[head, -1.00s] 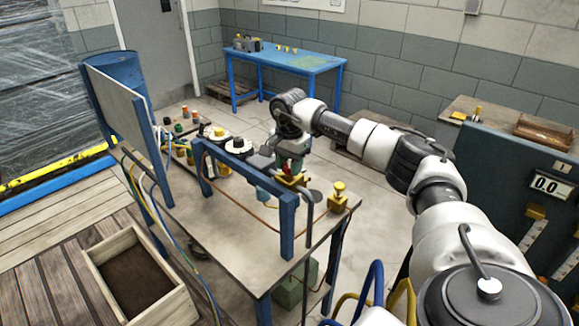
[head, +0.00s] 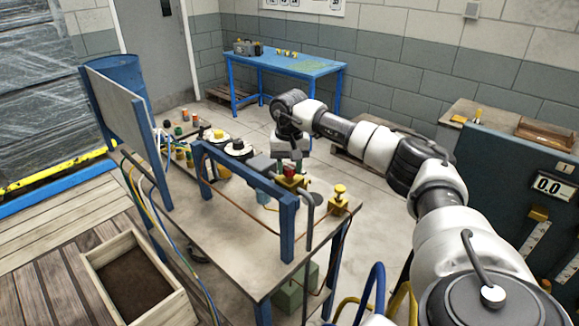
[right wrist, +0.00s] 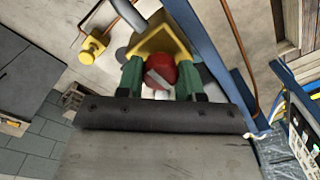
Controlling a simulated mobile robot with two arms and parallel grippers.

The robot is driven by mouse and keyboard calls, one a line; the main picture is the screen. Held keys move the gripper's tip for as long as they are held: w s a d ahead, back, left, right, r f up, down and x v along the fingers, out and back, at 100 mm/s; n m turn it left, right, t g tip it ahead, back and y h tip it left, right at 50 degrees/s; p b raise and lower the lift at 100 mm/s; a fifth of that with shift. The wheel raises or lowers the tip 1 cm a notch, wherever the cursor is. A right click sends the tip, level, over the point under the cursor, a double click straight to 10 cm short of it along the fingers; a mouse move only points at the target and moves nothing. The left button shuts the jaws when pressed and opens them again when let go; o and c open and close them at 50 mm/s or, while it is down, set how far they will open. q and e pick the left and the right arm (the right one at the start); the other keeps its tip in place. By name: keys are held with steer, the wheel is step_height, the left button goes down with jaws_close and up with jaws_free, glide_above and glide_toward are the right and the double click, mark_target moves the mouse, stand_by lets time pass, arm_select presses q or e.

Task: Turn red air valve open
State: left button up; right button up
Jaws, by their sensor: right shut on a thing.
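The red air valve (head: 289,170) is a round red knob on a yellow block (head: 292,182) at the right end of the blue-framed bench. In the right wrist view the red knob (right wrist: 163,72), with a pale bar across its face, sits between two green fingers. My right gripper (right wrist: 160,78) is shut on it, a finger on each side. In the head view the right gripper (head: 289,161) reaches down onto the valve from above and partly hides it. My left gripper is not in view.
A blue frame (head: 288,228) stands close in front of the valve, with a dark pipe (head: 309,215) beside it. A yellow fitting (head: 339,198) stands to the right. Black-and-white round parts (head: 238,149) sit to the left. The front bench top (head: 215,240) is mostly clear.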

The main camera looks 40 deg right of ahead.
mark_target(289, 167)
steer(key=shift+r, duration=0.1)
stand_by(0.4)
steer(key=o, duration=0.9)
steer(key=shift+r, duration=0.35)
step_height(289, 167, up, 10)
steer(key=shift+b, duration=1.2)
steer(key=shift+f, duration=0.15)
